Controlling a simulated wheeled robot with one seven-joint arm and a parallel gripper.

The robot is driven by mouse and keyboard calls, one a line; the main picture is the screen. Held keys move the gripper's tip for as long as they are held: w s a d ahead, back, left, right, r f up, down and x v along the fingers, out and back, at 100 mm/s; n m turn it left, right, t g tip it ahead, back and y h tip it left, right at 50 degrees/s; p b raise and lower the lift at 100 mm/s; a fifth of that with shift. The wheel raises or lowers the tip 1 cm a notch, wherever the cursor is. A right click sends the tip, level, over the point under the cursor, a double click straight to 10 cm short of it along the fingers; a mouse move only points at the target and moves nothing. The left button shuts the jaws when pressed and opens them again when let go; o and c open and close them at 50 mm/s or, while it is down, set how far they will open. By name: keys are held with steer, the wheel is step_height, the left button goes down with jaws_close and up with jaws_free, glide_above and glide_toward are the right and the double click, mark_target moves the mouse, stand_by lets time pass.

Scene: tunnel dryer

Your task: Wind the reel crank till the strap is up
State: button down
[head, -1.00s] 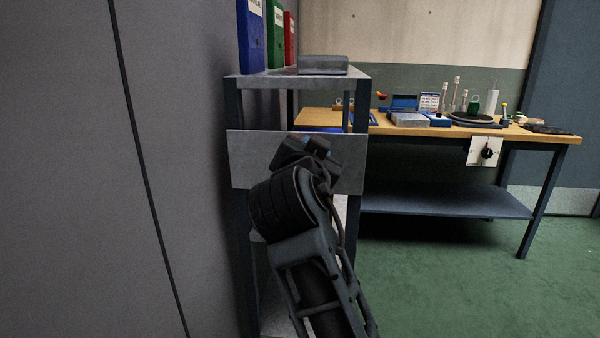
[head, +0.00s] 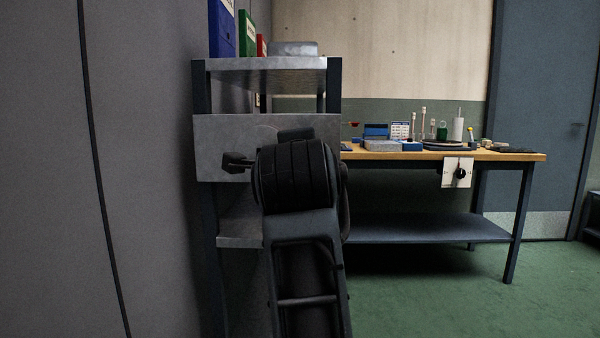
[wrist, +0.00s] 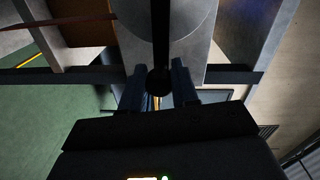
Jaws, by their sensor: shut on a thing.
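In the wrist view my gripper (wrist: 157,88) is shut on the dark round knob of the crank (wrist: 160,40). The crank's black arm runs from the knob up across a round grey disc (wrist: 188,14), which looks like the reel. In the head view the reel's grey mounting plate (head: 222,135) is on the front of a metal shelf unit. My wrist covers the plate's right part and hides the knob and most of the crank. A thin reddish-brown band (wrist: 75,21) shows at upper left in the wrist view; I cannot tell if it is the strap.
A grey wall or panel (head: 140,180) stands close on the left. Binders (head: 247,38) and a grey box (head: 293,48) sit on the shelf unit's top. A wooden-topped workbench (head: 490,155) with several small items stands behind right. Green floor (head: 400,290) is clear at right.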

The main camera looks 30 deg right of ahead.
steer(key=f+m+b, duration=0.1)
steer(key=b, duration=0.1)
steer(key=f+m+b, duration=0.1)
steer(key=m+b, duration=0.1)
steer(key=f+m+b, duration=0.1)
steer(key=m+b, duration=0.1)
steer(key=b, duration=0.1)
steer(key=shift+w+a+f, duration=0.3)
steer(key=shift+a+f, duration=0.05)
steer(key=shift+f, duration=0.05)
steer(key=shift+m, duration=0.3)
steer(key=c, duration=0.9)
jaws_free()
steer(key=shift+o, duration=0.2)
steer(key=p+v, duration=0.1)
steer(key=v, duration=0.6)
steer(key=shift+s+a, duration=0.2)
steer(key=shift+s, duration=0.2)
